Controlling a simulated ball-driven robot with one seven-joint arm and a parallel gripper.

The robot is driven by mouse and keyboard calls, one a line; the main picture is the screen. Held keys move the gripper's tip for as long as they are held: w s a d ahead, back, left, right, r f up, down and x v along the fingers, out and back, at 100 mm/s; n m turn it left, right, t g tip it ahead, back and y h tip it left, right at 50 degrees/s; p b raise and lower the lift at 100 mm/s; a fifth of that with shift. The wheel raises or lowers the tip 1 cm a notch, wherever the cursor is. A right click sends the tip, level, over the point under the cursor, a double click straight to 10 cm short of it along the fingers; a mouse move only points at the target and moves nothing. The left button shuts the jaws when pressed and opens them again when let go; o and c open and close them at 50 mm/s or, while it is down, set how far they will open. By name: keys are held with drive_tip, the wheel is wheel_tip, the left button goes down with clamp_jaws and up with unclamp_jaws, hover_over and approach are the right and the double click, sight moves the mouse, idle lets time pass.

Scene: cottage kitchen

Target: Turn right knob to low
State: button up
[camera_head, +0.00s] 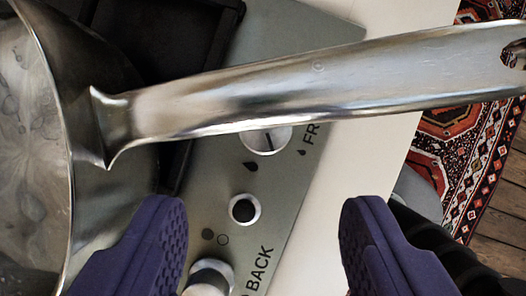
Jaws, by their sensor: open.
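A round silver-white knob (268,139) with a dark pointer line sits on the grey stove panel (284,190) beside the letters "FR". The pan handle hides its upper part. A second silver knob (207,279) stands beside the word "BACK", partly cut off at the bottom. Following the lettering, the "FR" knob is the right one; I cannot tell which setting it points to. My gripper (262,222) is open, with purple pads wide apart and nothing held between them. The "FR" knob shows beyond the fingertips, above the gap in the picture.
A metal pan (112,180) with liquid-like contents stands at the left. Its long handle (310,88) crosses over the panel to the right edge. A small black button (243,209) lies between the knobs. The pale counter (345,170) edges the panel; a patterned rug (455,160) lies beyond.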

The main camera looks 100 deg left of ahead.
sight(268, 136)
drive_tip(key=b+x, duration=0.2)
drive_tip(key=x, duration=0.5)
drive_tip(key=shift+d+f, duration=0.1)
drive_tip(key=shift+f, duration=0.25)
drive_tip(key=c, duration=1)
drive_tip(key=shift+d+f+n+t+b, duration=0.15)
drive_tip(key=shift+n+t+b, duration=0.15)
drive_tip(key=shift+n+b, duration=0.55)
drive_tip(key=shift+c, duration=0.2)
drive_tip(key=n+b, duration=0.1)
drive_tip(key=b, duration=0.1)
drive_tip(key=shift+s+n+t+y+b, duration=0.2)
drive_tip(key=shift+n+t+y+b, duration=0.1)
drive_tip(key=shift+n+t+b, duration=0.1)
drive_tip(key=shift+r+n, duration=0.2)
drive_tip(key=shift+n, duration=0.35)
